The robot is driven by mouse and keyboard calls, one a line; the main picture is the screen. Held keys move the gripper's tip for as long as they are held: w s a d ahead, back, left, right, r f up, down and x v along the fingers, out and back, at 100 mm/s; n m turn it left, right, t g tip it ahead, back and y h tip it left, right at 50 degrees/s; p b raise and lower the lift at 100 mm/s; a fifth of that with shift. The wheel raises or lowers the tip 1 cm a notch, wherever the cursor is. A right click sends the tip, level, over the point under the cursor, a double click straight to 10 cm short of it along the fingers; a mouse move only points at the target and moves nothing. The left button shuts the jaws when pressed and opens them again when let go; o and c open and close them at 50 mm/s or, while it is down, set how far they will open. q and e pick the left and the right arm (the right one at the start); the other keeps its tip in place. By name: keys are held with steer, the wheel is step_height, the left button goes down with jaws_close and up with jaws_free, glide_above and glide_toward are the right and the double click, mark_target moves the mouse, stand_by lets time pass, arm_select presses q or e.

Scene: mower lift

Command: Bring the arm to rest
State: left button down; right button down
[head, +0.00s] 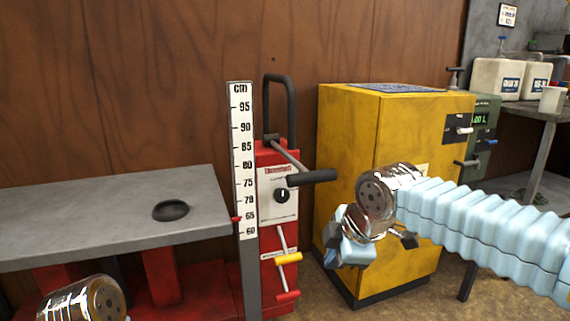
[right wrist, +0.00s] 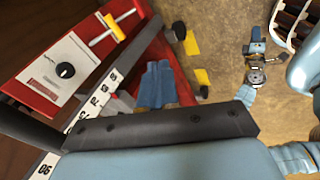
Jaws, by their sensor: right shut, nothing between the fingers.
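My right arm comes in from the right in the head view in a pale blue ribbed sleeve. My right gripper (head: 350,252) points down in front of the yellow cabinet, shut and empty. It touches nothing that I can see. In the right wrist view its blue fingers (right wrist: 157,86) show beyond a dark bar. Only a metal joint of my left arm (head: 85,302) shows at the head view's bottom left. A small jointed part that looks like my left gripper (right wrist: 256,60) shows in the right wrist view, too small to read its jaws.
The red lift column (head: 278,190) with a black handle, knob and cm scale (head: 243,150) stands left of my right gripper. A grey platform (head: 110,215) with a dark round hole is at left. The yellow cabinet (head: 385,130) is close behind the gripper. White canisters (head: 497,78) stand at back right.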

step_height(320, 180, down, 29)
steer(key=s+m+g+y+p, duration=0.1)
steer(key=s+m+g+p, duration=0.2)
steer(key=m, duration=0.7)
steer(key=s+d+f+m+g+p, duration=0.1)
steer(key=s+d+f+m+p, duration=0.1)
steer(key=s+f+m, duration=0.8)
steer(key=s+f+p, duration=0.1)
steer(key=s+f, duration=0.3)
steer(key=shift+s+d+m, duration=0.15)
steer(key=shift+d+m, duration=0.05)
steer(key=shift+m, duration=0.2)
